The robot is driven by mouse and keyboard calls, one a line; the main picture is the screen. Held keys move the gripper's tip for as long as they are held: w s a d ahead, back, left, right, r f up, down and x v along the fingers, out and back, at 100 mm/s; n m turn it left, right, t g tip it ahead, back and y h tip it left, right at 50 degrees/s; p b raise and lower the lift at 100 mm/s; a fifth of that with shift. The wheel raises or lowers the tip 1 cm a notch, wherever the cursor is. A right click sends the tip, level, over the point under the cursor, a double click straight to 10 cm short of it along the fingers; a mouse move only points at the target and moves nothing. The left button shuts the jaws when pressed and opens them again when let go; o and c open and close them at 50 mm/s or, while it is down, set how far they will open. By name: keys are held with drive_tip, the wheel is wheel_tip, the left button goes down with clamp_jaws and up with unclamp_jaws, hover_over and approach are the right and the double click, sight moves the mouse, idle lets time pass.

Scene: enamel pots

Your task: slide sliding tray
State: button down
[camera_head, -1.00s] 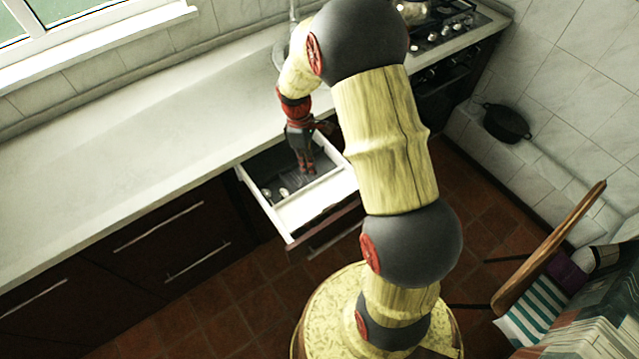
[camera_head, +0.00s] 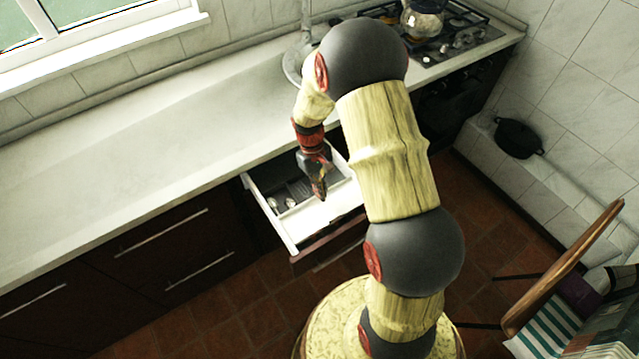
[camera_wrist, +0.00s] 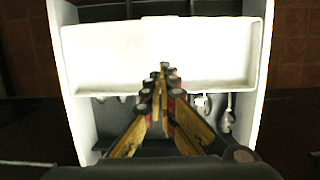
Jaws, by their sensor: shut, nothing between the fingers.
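The sliding tray is a shallow white tray (camera_head: 318,213) lying across the front part of a pulled-out drawer (camera_head: 269,213). In the wrist view the tray (camera_wrist: 110,52) spans nearly the full width between the drawer's side walls. My gripper (camera_head: 321,197) points down into the drawer at the tray. In the wrist view the closed fingertips of my gripper (camera_wrist: 166,70) overlap the tray, past its inner long edge, with nothing between them. I cannot tell whether they touch it. My arm hides part of the drawer's right side.
Several utensils (camera_wrist: 227,114) lie in the drawer behind the tray. The worktop (camera_head: 150,150) overhangs the drawer's back. A stove (camera_head: 455,35) with a glass pot (camera_head: 424,20) is at the upper right. A dark pot (camera_head: 518,138) stands on a tiled ledge, and a wooden chair (camera_head: 570,265) is at the right.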

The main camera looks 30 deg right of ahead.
sight(331, 215)
drive_tip(key=shift+x, duration=1.15)
drive_tip(key=s+b, duration=0.1)
drive_tip(key=s, duration=0.2)
drive_tip(key=shift+s+d, duration=0.1)
drive_tip(key=shift+s, duration=0.2)
drive_tip(key=shift+s+r, duration=0.1)
drive_tip(key=shift+s, duration=0.05)
drive_tip(key=s+p, duration=0.1)
drive_tip(key=s, duration=0.2)
drive_tip(key=shift+r, duration=0.15)
drive_tip(key=shift+s, duration=0.1)
